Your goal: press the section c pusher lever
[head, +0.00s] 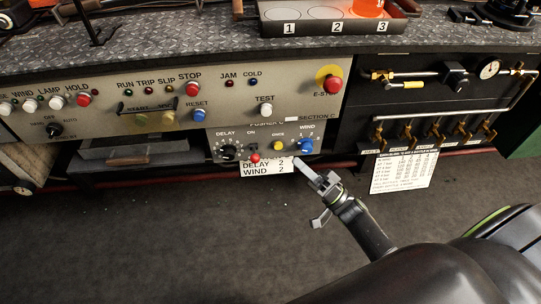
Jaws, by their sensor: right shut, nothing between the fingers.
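The section C pusher panel (234,137) is a small grey plate under the main control panel, with labels for delay and wind. On it are a black delay knob (228,152), a red-tipped lever (255,158), a yellow button (278,146) and a blue wind knob (305,146). A white card reading delay 2, wind 2 (266,168) hangs below, and the red tip overlaps its top edge. My right gripper (298,162) is shut and empty, just below the blue knob and to the right of the red tip, apart from the red tip. My left gripper is not in view.
The main panel (225,85) above carries several buttons, lamps and a red emergency stop (333,85). To the right are brass valves (435,135) and a hanging chart (403,171). A numbered tray (330,28) stands on the bench. The floor in front is clear.

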